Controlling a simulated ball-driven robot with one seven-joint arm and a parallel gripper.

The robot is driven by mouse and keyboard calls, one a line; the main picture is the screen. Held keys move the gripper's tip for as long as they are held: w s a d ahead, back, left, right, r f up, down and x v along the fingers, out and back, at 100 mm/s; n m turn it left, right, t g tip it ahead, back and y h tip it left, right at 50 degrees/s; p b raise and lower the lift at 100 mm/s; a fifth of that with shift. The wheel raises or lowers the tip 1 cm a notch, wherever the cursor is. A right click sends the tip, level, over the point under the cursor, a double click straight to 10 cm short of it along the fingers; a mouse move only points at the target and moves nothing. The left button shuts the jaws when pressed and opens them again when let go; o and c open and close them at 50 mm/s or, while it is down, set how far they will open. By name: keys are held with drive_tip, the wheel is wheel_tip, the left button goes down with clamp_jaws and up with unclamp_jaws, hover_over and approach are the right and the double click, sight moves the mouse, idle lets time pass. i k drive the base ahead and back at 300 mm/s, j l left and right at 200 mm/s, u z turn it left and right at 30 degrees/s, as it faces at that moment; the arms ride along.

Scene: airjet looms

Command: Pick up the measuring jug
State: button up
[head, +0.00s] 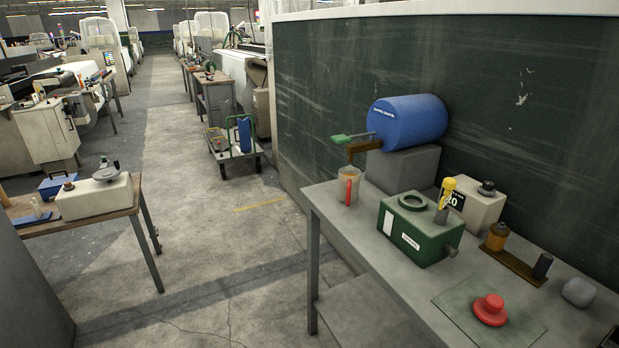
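The measuring jug (356,178) is a clear, slightly brownish jug with a red handle (348,191) on its near side. It stands upright at the far left corner of the grey table (333,206) on the right. A brown spout with a green lever (353,137), on the blue drum (408,122), reaches out just above the jug. I cannot tell whether the jug holds liquid. My gripper is not in view.
Beside the jug stand a grey block (405,170) under the drum and a green box (418,232). A yellow-topped bottle (446,193), a red knob (490,309) and a grey lump (578,292) are nearer.

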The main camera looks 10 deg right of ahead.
sight(349, 189)
drive_tip(key=i+j, duration=0.35)
drive_tip(key=j, duration=0.15)
drive_tip(key=i+j, duration=0.75)
drive_tip(key=j, duration=0.25)
drive_tip(key=i+j, duration=0.4)
drive_tip(key=j+z, duration=0.05)
drive_tip(key=j, duration=0.05)
